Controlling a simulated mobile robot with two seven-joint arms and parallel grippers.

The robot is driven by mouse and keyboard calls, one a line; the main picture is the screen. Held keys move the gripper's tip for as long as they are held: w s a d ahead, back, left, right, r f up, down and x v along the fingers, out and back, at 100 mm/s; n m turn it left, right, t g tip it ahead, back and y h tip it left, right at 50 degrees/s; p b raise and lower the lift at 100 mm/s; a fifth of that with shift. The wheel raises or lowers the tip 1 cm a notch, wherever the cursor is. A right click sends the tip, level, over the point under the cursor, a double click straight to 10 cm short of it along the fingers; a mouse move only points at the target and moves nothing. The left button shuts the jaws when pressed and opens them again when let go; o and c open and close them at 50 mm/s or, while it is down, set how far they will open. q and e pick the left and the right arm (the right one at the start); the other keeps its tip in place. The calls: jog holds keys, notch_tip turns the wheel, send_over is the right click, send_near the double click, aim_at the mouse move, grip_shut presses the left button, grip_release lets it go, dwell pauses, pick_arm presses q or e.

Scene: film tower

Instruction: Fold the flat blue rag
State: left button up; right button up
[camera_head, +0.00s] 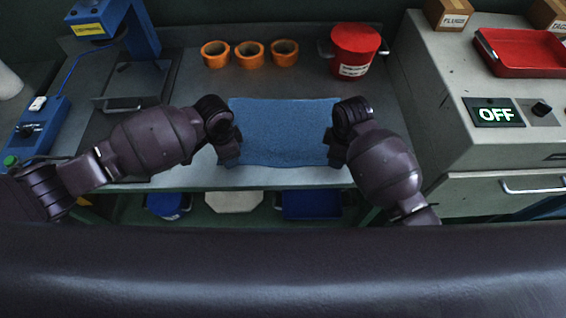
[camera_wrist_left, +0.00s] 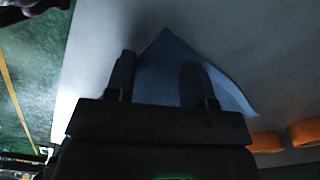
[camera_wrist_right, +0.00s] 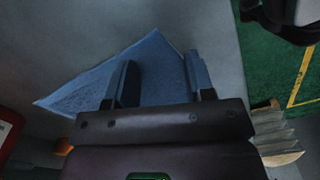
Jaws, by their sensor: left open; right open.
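The blue rag (camera_head: 284,130) lies flat and spread out on the grey worktop, its near edge close to the worktop's front. My left gripper (camera_head: 230,150) is at the rag's left side, near its front left corner. In the left wrist view its fingers (camera_wrist_left: 158,80) are apart, with the rag (camera_wrist_left: 220,88) between and beyond them. My right gripper (camera_head: 337,150) is at the rag's right side, near its front right corner. In the right wrist view its fingers (camera_wrist_right: 160,82) are apart over the rag (camera_wrist_right: 90,88). Whether the fingertips touch the cloth cannot be told.
Several orange rings (camera_head: 250,54) and a red lidded can (camera_head: 354,50) stand behind the rag. A blue press-like device (camera_head: 115,35) is at left. A grey cabinet with an OFF display (camera_head: 493,113) is at right. Blue bins (camera_head: 311,205) sit below the worktop.

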pick_arm(q)
jog(key=shift+f, duration=0.2)
pick_arm(e)
jog(key=shift+f, duration=0.2)
pick_arm(q)
grip_shut()
pick_arm(e)
jog(key=shift+s, duration=0.1)
grip_shut()
pick_arm(q)
jog(key=shift+a+r, duration=0.1)
jog(key=shift+r, duration=0.05)
pick_arm(e)
jog(key=shift+d+r, duration=0.1)
jog(key=shift+r, duration=0.05)
